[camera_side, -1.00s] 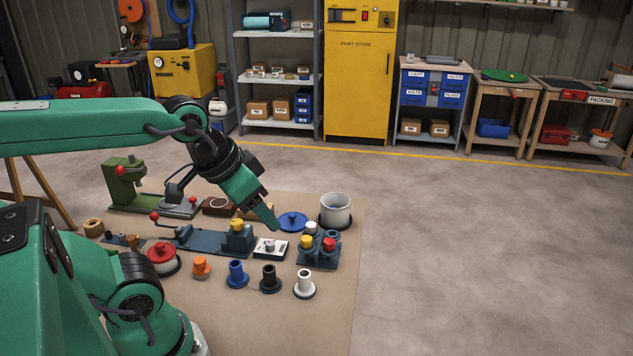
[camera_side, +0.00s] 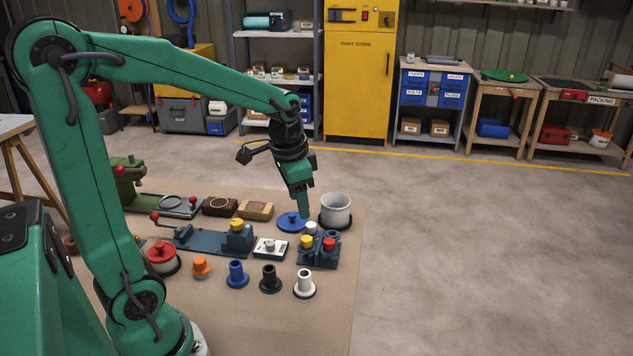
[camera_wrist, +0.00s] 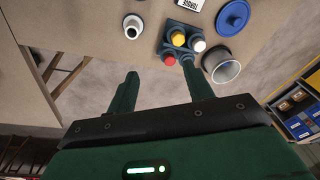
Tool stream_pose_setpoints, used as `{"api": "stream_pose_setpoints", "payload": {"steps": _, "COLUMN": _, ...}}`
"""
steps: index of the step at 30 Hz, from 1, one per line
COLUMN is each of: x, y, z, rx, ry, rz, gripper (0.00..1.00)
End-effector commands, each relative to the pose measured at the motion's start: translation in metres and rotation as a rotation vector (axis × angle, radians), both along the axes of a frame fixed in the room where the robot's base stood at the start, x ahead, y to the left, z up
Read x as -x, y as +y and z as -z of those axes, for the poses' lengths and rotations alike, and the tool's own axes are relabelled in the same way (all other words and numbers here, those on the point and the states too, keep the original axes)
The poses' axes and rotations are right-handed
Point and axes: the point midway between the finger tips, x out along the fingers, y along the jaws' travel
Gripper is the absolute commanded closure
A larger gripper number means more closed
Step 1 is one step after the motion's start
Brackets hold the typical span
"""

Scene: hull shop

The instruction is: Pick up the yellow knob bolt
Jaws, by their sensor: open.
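A yellow knob bolt (camera_side: 307,241) stands in a blue-grey socket block (camera_side: 318,262), beside a white knob (camera_side: 311,227) and a red knob (camera_side: 329,244). In the wrist view the yellow knob (camera_wrist: 178,38) shows near the top, beyond the fingertips, with the red knob (camera_wrist: 170,60) closer to them and the white knob (camera_wrist: 198,45) to its right. My gripper (camera_side: 304,213) points down above the far side of the block, apart from the knobs. In the wrist view my gripper (camera_wrist: 160,71) is open and empty, its fingers spread wide.
A grey pot (camera_side: 335,211) and a blue lid (camera_side: 292,222) stand close behind the block. A fixture (camera_side: 205,242) with another yellow top (camera_side: 237,224) and a gauge box (camera_side: 270,247) lie left. Black (camera_side: 270,280) and white (camera_side: 304,284) flanged pieces stand in front. Floor right is clear.

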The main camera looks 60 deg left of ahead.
Motion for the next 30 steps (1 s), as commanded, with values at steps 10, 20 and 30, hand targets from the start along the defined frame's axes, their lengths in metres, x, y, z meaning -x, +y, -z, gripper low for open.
{"api": "stream_pose_setpoints", "payload": {"steps": 10, "x": -0.035, "y": 0.032, "z": 0.049, "rx": 0.012, "ry": 0.124, "rz": 0.093, "gripper": 0.48}}
{"api": "stream_pose_setpoints", "payload": {"steps": 20, "x": -0.043, "y": 0.043, "z": 0.066, "rx": 0.019, "ry": 0.158, "rz": 0.128, "gripper": 0.48}}
{"api": "stream_pose_setpoints", "payload": {"steps": 30, "x": -0.043, "y": 0.042, "z": 0.082, "rx": 0.019, "ry": 0.16, "rz": 0.127, "gripper": 0.48}}
